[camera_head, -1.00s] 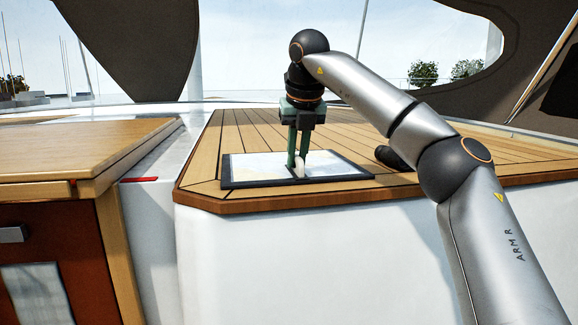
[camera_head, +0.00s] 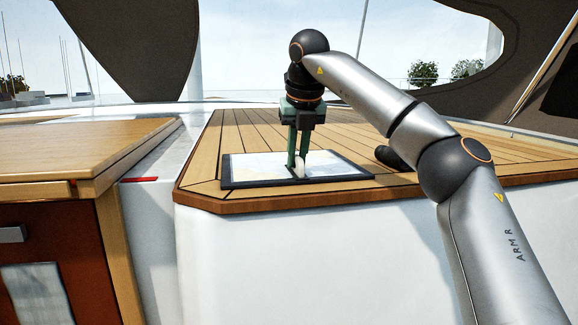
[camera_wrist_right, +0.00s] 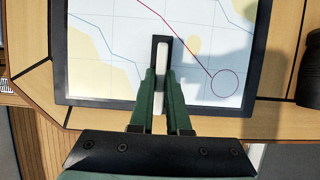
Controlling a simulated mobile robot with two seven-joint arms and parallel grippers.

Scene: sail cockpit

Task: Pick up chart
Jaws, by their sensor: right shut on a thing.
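The chart (camera_head: 250,168) is a flat, dark-framed panel lying on the slatted wooden bench top near its front edge. In the right wrist view the chart (camera_wrist_right: 100,40) shows pale blue and yellow areas, green lines and a red line ending in a circle. A white grip with a dark surround (camera_wrist_right: 162,60) stands on it. My right gripper (camera_head: 298,168) points straight down over the chart's near side. Its green fingers (camera_wrist_right: 160,90) are shut on the chart's white grip. The chart looks flat on the wood. My left gripper is out of view.
A dark rounded object (camera_head: 392,158) sits on the bench just right of the chart. A wooden-topped cabinet (camera_head: 80,150) with a drawer handle stands at left, beyond a white gap with a red strip (camera_head: 139,180). The bench behind the chart is clear.

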